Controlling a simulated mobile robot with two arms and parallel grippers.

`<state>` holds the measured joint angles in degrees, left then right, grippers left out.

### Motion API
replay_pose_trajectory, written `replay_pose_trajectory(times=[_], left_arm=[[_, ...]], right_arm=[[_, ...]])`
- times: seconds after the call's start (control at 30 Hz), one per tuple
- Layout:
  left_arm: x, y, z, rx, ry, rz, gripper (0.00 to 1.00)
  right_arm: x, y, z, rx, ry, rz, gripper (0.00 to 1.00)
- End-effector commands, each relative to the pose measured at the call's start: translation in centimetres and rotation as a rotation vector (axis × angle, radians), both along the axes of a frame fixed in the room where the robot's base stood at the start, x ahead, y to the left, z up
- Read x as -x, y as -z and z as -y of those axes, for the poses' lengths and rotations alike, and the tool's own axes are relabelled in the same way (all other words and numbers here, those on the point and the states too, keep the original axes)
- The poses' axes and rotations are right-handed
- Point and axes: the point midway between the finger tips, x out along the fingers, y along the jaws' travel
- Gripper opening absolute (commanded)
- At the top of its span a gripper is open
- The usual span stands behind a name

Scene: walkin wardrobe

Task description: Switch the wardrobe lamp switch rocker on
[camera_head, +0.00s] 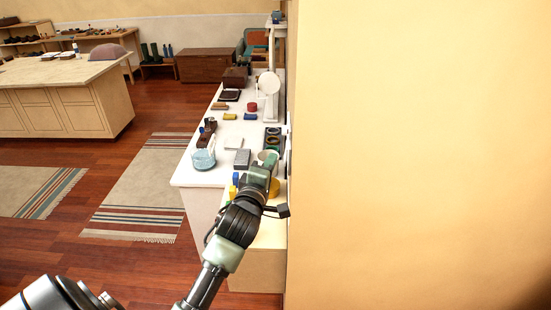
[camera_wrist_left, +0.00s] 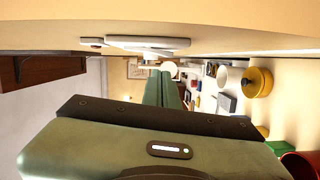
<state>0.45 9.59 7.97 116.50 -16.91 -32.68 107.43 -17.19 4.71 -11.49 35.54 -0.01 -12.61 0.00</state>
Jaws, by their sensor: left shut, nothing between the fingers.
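My left gripper (camera_head: 270,160) is shut and empty, close beside the yellow wall at the right end of the white counter. In the left wrist view its green fingers (camera_wrist_left: 164,88) are together and point away from the camera. A white switch plate (camera_wrist_left: 148,43) sits on the wall there, just above the fingers in the picture and seen almost edge-on. I cannot tell which way its rocker is tipped, or whether the fingers touch it. In the head view the plate is at most a thin sliver at the wall edge. My right gripper is not in view.
The wall (camera_head: 420,150) fills the right of the head view. The counter (camera_head: 190,176) holds a glass jug (camera_head: 204,158), a grey box (camera_head: 242,158), a round white mirror (camera_head: 269,84) and small boxes. Wooden floor and striped rugs (camera_head: 145,190) lie left.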

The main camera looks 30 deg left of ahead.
Motion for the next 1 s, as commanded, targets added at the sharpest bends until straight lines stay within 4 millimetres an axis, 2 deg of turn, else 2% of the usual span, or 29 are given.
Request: replay_pose_trajectory(times=[0.2,0.53,0.7,1.0], left_arm=[[-0.6,0.1,1.1,0.000,0.000,0.000,0.00],[-0.6,0.2,1.2,0.003,0.000,0.002,0.00],[-1.0,0.7,1.7,0.063,0.000,0.036,0.00],[-1.0,0.4,1.6,0.054,0.002,0.032,0.00]], right_arm=[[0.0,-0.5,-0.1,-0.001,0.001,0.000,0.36],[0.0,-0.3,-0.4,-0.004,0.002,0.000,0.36],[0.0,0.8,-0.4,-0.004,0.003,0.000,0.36],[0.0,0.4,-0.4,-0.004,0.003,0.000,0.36]])
